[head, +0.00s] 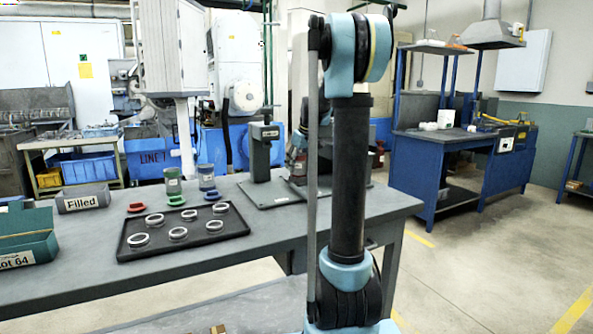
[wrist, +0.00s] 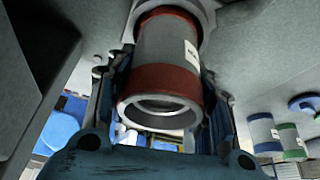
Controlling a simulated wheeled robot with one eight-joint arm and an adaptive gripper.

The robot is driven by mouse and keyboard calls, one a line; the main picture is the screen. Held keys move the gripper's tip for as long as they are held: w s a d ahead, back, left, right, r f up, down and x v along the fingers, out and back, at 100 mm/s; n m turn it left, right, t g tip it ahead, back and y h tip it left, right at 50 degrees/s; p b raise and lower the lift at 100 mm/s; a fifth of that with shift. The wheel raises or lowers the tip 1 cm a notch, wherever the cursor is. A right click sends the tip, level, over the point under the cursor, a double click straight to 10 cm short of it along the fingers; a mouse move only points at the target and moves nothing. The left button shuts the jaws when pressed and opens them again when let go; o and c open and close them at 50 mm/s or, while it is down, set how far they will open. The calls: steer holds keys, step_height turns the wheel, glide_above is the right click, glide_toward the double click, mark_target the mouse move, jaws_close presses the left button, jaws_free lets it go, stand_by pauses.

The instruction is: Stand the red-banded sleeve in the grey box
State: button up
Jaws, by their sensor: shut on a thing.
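The red-banded sleeve (wrist: 166,62) is a grey cylinder with a red band at each end and a white label. In the wrist view it sits between the two fingers of my gripper (wrist: 165,95), which is shut on it. Its open near end faces the camera. In the head view my arm hides most of the gripper and the sleeve, near the stand at the table's back. The grey box (head: 82,198), labelled "Filled", stands at the left of the table in the head view; its inside cannot be made out.
A black tray (head: 208,238) with several pale rings lies mid-table. Behind it stand a green-banded sleeve (head: 173,182) and a blue-banded sleeve (head: 207,178), with coloured rings nearby. A green box (head: 26,246) is at the left edge. A grey stand (head: 262,150) rises at the back.

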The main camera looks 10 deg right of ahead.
step_height(320, 180, up, 8)
steer(key=shift+f, duration=0.1)
steer(key=shift+w+r+m, duration=0.15)
steer(key=shift+r+m, duration=0.25)
steer(key=shift+r, duration=0.3)
steer(key=shift+w+r+m, duration=0.1)
steer(key=shift+r+m, duration=0.2)
steer(key=shift+m, duration=0.1)
